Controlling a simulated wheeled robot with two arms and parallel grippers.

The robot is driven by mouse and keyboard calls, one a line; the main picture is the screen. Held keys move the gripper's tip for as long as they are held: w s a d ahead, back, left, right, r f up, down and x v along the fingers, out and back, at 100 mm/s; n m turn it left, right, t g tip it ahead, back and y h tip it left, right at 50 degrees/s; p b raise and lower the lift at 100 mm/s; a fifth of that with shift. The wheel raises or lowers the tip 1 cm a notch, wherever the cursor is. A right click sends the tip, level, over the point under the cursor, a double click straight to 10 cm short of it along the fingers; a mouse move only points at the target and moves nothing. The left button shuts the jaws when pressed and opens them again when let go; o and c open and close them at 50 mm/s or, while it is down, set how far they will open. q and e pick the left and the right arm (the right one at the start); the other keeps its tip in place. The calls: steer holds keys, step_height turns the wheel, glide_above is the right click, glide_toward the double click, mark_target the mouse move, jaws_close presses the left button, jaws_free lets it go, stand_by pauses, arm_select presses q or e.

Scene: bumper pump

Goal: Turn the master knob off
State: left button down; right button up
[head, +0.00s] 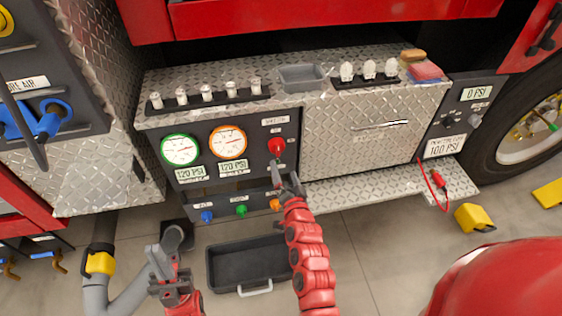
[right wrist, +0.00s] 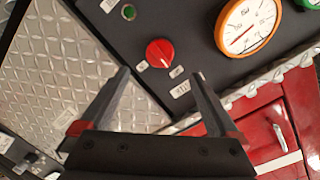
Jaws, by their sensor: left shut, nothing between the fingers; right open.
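The round red knob (head: 276,147) sits on the dark gauge panel (head: 255,135), right of the orange-rimmed gauge. It also shows in the right wrist view (right wrist: 160,53), with small white labels around it; their text is too small to read. My right gripper (head: 283,170) is open, just below the knob in the head view. In the right wrist view its two fingertips (right wrist: 161,73) spread either side of the knob's line, apart from it. My left gripper (head: 160,262) is shut and empty, low at the left, away from the panel.
Green-rimmed (head: 180,149) and orange-rimmed (head: 229,141) gauges sit left of the knob. Blue, green and orange knobs (head: 241,210) line the panel below. A black tray (head: 245,262) lies on the floor between my arms. A diamond-plate step (head: 350,186) juts out at the right.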

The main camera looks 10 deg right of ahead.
steer(key=s, duration=0.6)
steer(key=shift+s+r, duration=0.4)
